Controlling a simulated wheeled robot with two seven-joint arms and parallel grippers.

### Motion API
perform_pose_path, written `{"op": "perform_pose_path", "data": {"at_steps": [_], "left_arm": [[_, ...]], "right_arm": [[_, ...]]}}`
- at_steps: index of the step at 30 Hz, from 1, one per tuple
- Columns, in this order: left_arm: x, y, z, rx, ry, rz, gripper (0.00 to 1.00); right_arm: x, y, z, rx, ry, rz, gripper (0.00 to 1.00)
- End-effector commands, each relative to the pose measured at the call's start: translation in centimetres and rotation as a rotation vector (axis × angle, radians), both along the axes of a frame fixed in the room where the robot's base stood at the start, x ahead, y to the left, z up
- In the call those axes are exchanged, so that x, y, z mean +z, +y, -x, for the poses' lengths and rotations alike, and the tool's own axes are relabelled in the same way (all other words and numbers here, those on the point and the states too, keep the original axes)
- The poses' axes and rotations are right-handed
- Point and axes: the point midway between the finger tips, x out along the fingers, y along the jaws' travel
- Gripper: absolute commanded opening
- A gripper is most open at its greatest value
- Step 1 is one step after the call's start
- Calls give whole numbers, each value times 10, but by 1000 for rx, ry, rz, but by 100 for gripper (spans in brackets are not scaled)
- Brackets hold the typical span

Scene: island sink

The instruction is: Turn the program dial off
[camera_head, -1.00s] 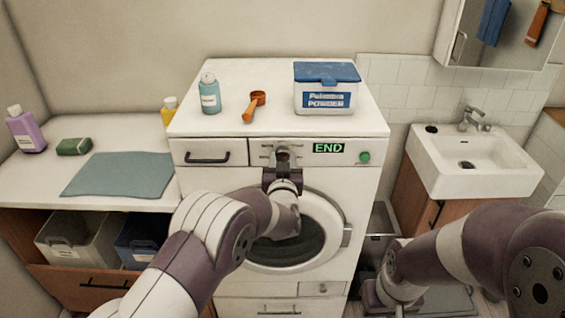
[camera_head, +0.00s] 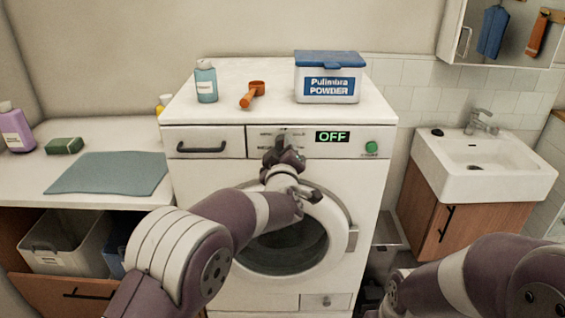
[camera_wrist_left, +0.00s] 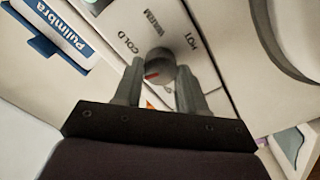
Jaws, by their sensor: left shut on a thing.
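The white washing machine (camera_head: 330,180) stands in the middle of the head view. Its display (camera_head: 332,137) reads OFF in green. My left gripper (camera_head: 283,150) is at the control panel, left of the display, with its wrist rolled over. In the left wrist view the grey round dial (camera_wrist_left: 161,66) with a red mark sits between the two fingertips, which are shut on it. The labels COLD, WARM and HOT show on the panel around the dial. In the head view the gripper mostly hides the dial. My right arm is at the lower right; its gripper is not clearly visible.
A green button (camera_head: 372,147) is right of the display. On the machine's top stand a blue bottle (camera_head: 206,82), an orange scoop (camera_head: 254,94) and a powder box (camera_head: 328,78). A counter is at left, a sink (camera_head: 484,165) at right. The round door is below my gripper.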

Motion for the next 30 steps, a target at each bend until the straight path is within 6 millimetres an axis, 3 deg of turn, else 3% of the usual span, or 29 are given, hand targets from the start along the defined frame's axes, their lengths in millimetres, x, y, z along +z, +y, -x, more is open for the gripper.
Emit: {"op": "perform_pose_path", "data": {"at_steps": [1,9,29,30], "left_arm": [[-5,0,0,-1,-1,30,10],[-3,0,0,0,0,164,10],[-1,0,0,0,3,224,10],[-1,0,0,1,2,224,44]], "right_arm": [[-10,0,0,0,0,0,43],[-26,0,0,0,0,0,43],[-31,0,0,0,0,0,43],[-31,0,0,0,0,0,43]]}}
